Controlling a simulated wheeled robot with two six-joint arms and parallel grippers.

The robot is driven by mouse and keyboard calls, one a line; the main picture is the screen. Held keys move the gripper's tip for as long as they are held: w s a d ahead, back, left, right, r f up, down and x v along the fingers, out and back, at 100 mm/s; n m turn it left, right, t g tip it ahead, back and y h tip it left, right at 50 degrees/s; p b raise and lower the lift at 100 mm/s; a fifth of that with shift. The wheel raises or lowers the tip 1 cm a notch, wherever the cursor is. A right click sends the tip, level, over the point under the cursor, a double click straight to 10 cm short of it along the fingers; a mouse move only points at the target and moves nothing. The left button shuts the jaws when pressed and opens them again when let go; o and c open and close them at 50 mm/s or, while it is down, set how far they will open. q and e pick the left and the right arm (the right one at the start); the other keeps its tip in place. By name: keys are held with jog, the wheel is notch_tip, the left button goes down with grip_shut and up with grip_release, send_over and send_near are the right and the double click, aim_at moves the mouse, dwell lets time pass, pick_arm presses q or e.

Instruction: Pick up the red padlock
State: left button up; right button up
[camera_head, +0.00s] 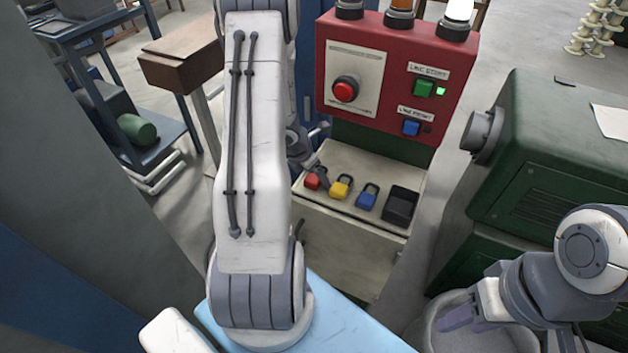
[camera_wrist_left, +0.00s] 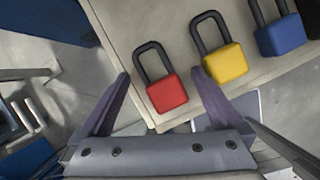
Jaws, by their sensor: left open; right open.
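The red padlock (camera_head: 312,182) lies at the left end of a row of padlocks on a cream shelf below the red control box. In the left wrist view the red padlock (camera_wrist_left: 166,94) has its dark shackle pointing away from me. My left gripper (camera_wrist_left: 159,76) is open, with one finger on each side of the red padlock; I cannot tell whether they touch it. In the head view my left gripper (camera_head: 317,152) is at the shelf's left end, partly hidden by my arm. My right gripper (camera_head: 460,318) is open and empty at the lower right.
A yellow padlock (camera_head: 341,186) lies close to the right of the red one, then a blue padlock (camera_head: 367,196) and a black box (camera_head: 401,205). The red control box (camera_head: 455,85) rises behind the shelf (camera_head: 386,175). A green machine (camera_head: 545,170) stands at right.

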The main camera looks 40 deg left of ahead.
pick_arm(q)
grip_shut()
jog(key=shift+r, duration=0.1)
notch_tip(320, 180, up, 4)
jog(key=shift+w+r+p, duration=0.1)
jog(key=shift+r+p, duration=0.1)
jog(key=shift+p, duration=1)
jog(key=s+d+r, duration=0.3)
jog(key=d+r, duration=0.3)
jog(key=d, duration=0.5)
jog(key=shift+s+d+r+b, duration=0.15)
jog(key=shift+s+r+b, duration=0.05)
jog(key=shift+s+b, duration=0.2)
